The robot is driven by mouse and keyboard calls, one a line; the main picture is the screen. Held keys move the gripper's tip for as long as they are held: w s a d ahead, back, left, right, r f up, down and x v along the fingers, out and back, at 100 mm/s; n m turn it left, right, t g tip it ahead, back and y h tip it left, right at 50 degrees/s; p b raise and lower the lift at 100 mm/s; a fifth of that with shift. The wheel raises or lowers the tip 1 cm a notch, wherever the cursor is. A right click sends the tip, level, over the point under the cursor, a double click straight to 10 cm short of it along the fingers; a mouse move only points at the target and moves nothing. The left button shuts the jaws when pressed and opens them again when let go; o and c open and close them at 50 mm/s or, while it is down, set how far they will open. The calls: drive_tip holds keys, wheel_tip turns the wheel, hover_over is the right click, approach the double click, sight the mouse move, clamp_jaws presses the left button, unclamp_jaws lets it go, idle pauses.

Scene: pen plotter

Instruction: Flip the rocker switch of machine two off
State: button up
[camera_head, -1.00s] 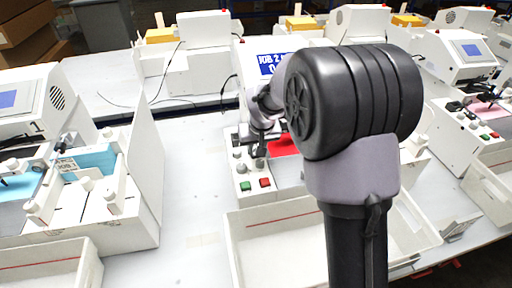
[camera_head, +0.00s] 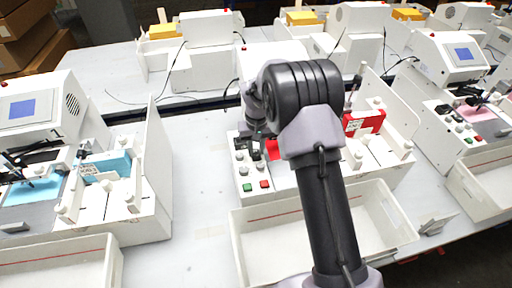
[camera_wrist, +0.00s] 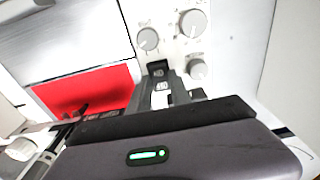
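Machine two, the middle white machine (camera_head: 218,165), has a red card (camera_head: 274,149) and a control panel with grey knobs, a green button (camera_head: 247,187) and a red button. A small black part that looks like its rocker switch (camera_head: 239,143) is on the upper left of the panel. My gripper (camera_head: 257,142) is low over the panel, close to the right of that part. In the wrist view my gripper (camera_wrist: 158,70) appears shut and empty, its dark fingertips between the red card (camera_wrist: 88,92) and the grey knobs (camera_wrist: 193,23). The tips hide the spot under them; contact and the rocker's position cannot be told.
A white bin (camera_head: 238,232) stands in front of the middle machine, under my arm. Similar machines stand at left (camera_head: 140,165) and right (camera_head: 425,95), with more behind. Bare table (camera_head: 200,195) lies between the left and middle machines.

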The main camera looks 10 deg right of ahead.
sight(257, 156)
drive_tip(key=o, duration=0.4)
drive_tip(key=shift+c, duration=0.2)
wheel_tip(257, 156, up, 17)
drive_tip(key=s+p, duration=0.1)
drive_tip(key=p, duration=0.2)
drive_tip(key=shift+r, duration=0.15)
drive_tip(key=shift+s, duration=0.1)
